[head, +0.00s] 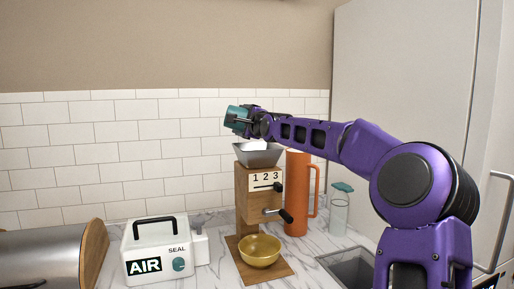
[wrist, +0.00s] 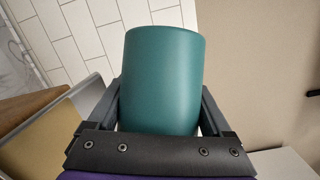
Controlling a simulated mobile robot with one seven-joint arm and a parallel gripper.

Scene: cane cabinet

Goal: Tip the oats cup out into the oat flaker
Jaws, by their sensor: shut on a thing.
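My gripper (head: 250,121) is shut on the teal oats cup (head: 236,119) and holds it above the oat flaker. In the head view the cup lies tilted well over on its side. The wrist view shows the cup (wrist: 163,80) between both fingers, with its outer wall towards the camera; its inside is hidden. The oat flaker (head: 242,200) is a wooden mill with a grey hopper (head: 262,159) on top, a "1 2 3" dial and a crank (head: 279,214). Something pale shows at the hopper's top, perhaps oats; I cannot tell for sure. A brass bowl (head: 259,252) stands on its wooden base.
An orange jug (head: 297,195) stands just right of the flaker, with a clear bottle with a teal lid (head: 340,212) beyond it. A sink (head: 350,266) lies front right.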

